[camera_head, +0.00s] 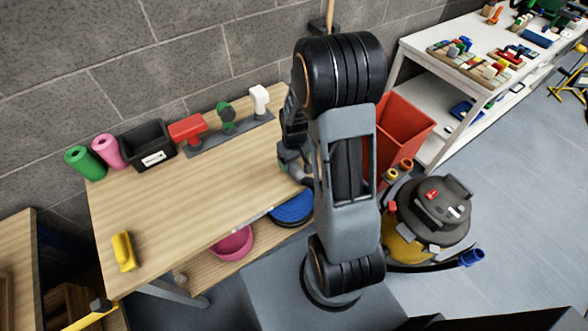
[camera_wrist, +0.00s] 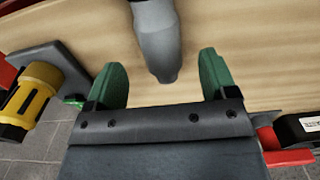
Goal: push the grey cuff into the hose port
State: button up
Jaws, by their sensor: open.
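In the wrist view a smooth grey tapered piece, which looks like the grey cuff (camera_wrist: 158,38), comes down from the top edge. Its narrow end lies between the two green fingers of my gripper (camera_wrist: 163,64), which stands open. A gap shows on each side of it, so neither finger touches it. In the head view my arm hides most of the gripper and the cuff at the table's right end. The vacuum cleaner (camera_head: 430,208) stands on the floor to the right, with a blue fitting (camera_head: 472,258). I cannot tell which opening is the hose port.
The wooden table (camera_head: 180,205) holds a black bin (camera_head: 147,146), a rack with a red tool (camera_head: 187,128), rolls and a yellow item (camera_head: 123,251). A red bin (camera_head: 404,130) stands beyond my arm. A yellow fitting (camera_wrist: 30,98) shows left in the wrist view. Floor is free at right.

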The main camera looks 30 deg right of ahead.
aim_at(294, 165)
jog(key=shift+w+f+p, duration=0.1)
jog(key=shift+f+p, duration=0.35)
jog(key=shift+f, duration=2.1)
jog(key=c, duration=1)
